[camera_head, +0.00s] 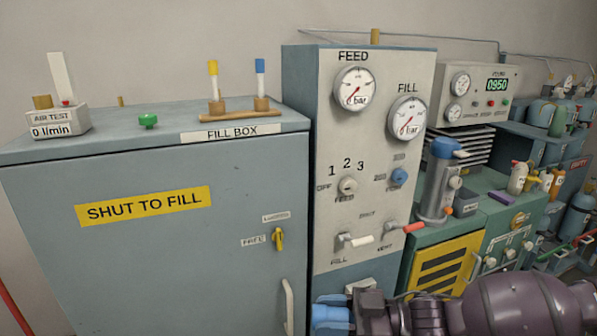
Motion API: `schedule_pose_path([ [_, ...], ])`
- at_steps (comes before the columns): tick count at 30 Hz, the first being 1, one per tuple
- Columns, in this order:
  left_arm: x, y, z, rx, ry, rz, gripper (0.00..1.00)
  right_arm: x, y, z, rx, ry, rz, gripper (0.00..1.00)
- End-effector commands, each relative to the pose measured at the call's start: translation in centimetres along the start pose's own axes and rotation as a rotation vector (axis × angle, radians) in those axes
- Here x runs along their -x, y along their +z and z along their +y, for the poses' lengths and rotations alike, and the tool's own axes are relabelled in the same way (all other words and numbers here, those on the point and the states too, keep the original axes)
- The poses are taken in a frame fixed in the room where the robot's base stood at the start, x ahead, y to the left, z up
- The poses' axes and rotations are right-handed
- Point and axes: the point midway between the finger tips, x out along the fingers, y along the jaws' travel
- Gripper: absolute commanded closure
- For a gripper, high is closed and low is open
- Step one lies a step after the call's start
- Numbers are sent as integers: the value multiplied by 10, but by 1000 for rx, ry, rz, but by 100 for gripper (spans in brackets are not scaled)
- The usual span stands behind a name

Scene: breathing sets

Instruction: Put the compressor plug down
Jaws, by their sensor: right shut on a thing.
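My right gripper (352,314) is at the bottom edge, right of the cabinet door handle and in front of the lower gauge panel. It is shut on a blue piece (330,318) at its left end, which I take to be the compressor plug. The fingers and the lower part of the blue piece are partly cut off by the picture's edge. I cannot tell whether the piece touches anything. My left gripper is not in view.
The grey fill box (150,260) fills the left, with a wooden rack (240,116) on top. The tall gauge panel (345,130) stands in the middle. A green machine (510,225) with a yellow grille (445,262) stands right, behind my right arm.

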Motion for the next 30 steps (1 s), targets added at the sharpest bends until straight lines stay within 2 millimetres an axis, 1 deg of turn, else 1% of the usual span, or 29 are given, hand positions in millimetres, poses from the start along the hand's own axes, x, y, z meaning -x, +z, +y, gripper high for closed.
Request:
schedule_pose_path([
  [1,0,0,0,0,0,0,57,-3,1,2,-2,8,6,94],
  [2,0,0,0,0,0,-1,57,-7,-3,4,0,12,7,94],
  [5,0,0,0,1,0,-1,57,-28,-20,8,0,28,10,94],
  [10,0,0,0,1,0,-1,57,-61,-43,5,-3,108,11,94],
  [14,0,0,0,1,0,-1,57,-77,-60,5,-1,199,10,94],
  [17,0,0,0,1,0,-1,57,-83,-72,6,-2,280,10,94],
  [21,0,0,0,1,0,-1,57,-82,-88,10,-1,410,9,94],
  [25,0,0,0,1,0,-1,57,-72,-101,18,-2,549,9,94],
  [29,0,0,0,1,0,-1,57,-50,-108,27,-6,716,9,94],
  [30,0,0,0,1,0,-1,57,-40,-109,31,-7,776,6,94],
])
